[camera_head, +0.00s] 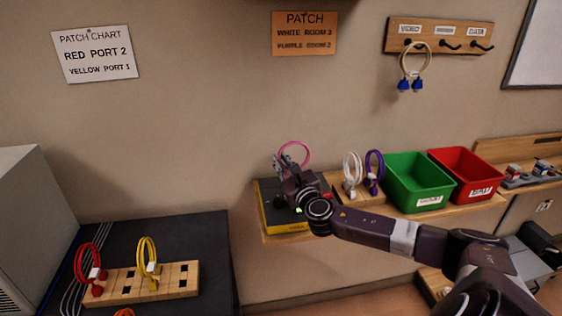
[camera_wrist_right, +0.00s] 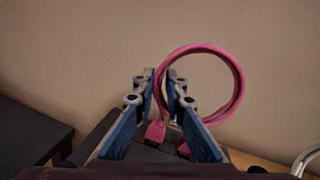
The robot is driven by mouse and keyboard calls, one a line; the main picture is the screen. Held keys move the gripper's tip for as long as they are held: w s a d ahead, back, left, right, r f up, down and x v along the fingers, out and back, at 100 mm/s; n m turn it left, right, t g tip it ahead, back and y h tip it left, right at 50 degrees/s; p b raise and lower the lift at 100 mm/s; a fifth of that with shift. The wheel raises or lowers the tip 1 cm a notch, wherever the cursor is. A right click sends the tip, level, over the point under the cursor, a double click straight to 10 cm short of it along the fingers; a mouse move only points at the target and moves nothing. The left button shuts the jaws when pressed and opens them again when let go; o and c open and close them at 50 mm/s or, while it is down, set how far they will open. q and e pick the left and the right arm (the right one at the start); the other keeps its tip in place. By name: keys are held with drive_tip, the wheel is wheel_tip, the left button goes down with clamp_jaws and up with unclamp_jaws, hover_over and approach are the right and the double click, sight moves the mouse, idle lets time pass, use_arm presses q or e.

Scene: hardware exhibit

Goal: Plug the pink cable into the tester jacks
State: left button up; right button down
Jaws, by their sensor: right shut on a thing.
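The pink cable (camera_head: 296,145) is a loop held above the left end of the wall shelf. In the right wrist view the pink loop (camera_wrist_right: 238,75) passes between the blue-padded fingers, with a pink plug (camera_wrist_right: 155,131) hanging below. A second pink end shows partly behind the right finger. My right gripper (camera_head: 283,163) is shut on the cable; its fingertips also show in the right wrist view (camera_wrist_right: 161,84). The tester (camera_head: 267,215), a dark box with a yellow edge, lies under the gripper. Its jacks are hidden by my arm. My left gripper is not in view.
White (camera_head: 352,172) and purple (camera_head: 374,170) cables stand right of the tester, beside a green bin (camera_head: 419,183) and a red bin (camera_head: 466,176). A wooden block (camera_head: 125,288) with red and yellow cables sits on the dark table.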

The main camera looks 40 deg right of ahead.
drive_tip(key=shift+f, duration=0.3)
idle(0.4)
drive_tip(key=c, duration=1.9)
unclamp_jaws()
drive_tip(key=shift+o, duration=0.7)
drive_tip(key=o, duration=0.5)
drive_tip(key=shift+p+v, duration=1.2)
drive_tip(key=shift+v, duration=2.6)
drive_tip(key=shift+r, duration=0.1)
